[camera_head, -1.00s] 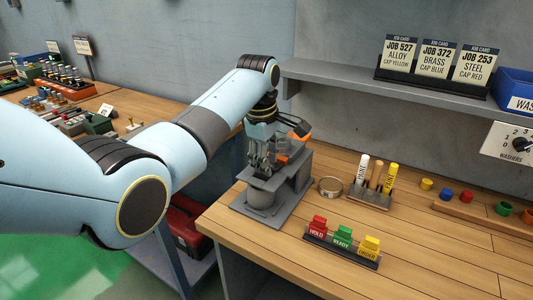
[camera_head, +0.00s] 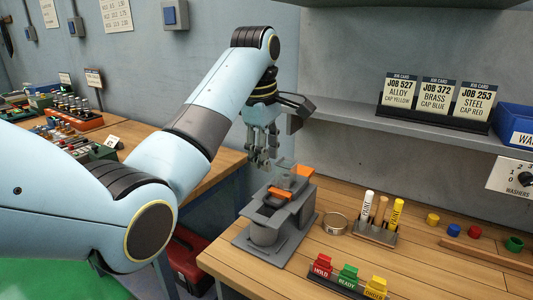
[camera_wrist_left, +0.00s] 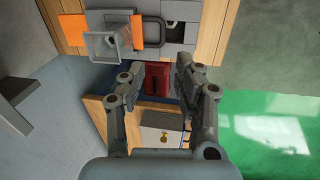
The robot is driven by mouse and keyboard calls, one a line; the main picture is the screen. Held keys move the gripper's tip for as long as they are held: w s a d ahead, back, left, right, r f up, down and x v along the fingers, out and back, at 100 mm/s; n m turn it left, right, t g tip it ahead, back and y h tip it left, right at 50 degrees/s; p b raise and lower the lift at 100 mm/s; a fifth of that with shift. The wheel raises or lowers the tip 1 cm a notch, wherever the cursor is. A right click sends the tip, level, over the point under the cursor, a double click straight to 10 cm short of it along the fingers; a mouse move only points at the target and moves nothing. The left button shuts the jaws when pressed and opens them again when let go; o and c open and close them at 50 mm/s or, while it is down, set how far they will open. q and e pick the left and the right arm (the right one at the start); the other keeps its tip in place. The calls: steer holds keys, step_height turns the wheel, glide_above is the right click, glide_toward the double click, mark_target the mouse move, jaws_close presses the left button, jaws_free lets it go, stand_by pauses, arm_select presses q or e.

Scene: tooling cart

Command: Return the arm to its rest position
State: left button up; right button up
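My left arm comes in from the left in the head view and reaches over the cart. Its gripper (camera_head: 262,158) hangs fingers down, above and just left of a grey machine (camera_head: 264,236) with orange parts. In the left wrist view the two fingers (camera_wrist_left: 160,90) are spread apart with nothing between them. The grey machine's top and orange plates (camera_wrist_left: 72,30) show beyond the fingertips. My right gripper is not in either view.
A grey shelf (camera_head: 400,123) with job cards (camera_head: 434,97) runs along the wall at right. The wooden worktop holds a ring (camera_head: 335,223), a marker holder (camera_head: 376,229), coloured tags (camera_head: 347,281) and several caps. A red toolbox (camera_head: 188,258) sits below, between the tables.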

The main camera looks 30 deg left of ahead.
arm_select(q)
steer(key=shift+f, duration=0.1)
stand_by(0.7)
steer(key=s+a+f+m, duration=0.1)
steer(key=s+f+m, duration=0.7)
steer(key=s+f, duration=0.5)
steer(key=s+r+m+t+y, duration=0.1)
steer(key=s+r+m+t, duration=0.15)
steer(key=s+m, duration=1.25)
steer(key=s+a+f+n+g+b, duration=0.1)
steer(key=s+f+n+b, duration=0.2)
steer(key=f, duration=1)
steer(key=s+a+f+n+b, duration=0.1)
steer(key=s+f+b, duration=0.25)
steer(key=f, duration=0.95)
steer(key=s+a+f+n+g+b, duration=0.1)
steer(key=s+f+n+b, duration=0.2)
steer(key=f, duration=1)
steer(key=s+f+m+g+b, duration=0.1)
steer(key=s+f+b, duration=0.7)
steer(key=s+f, duration=0.9)
step_height(320, 180, down, 4)
steer(key=shift+a+r, duration=0.1)
steer(key=shift+a, duration=0.2)
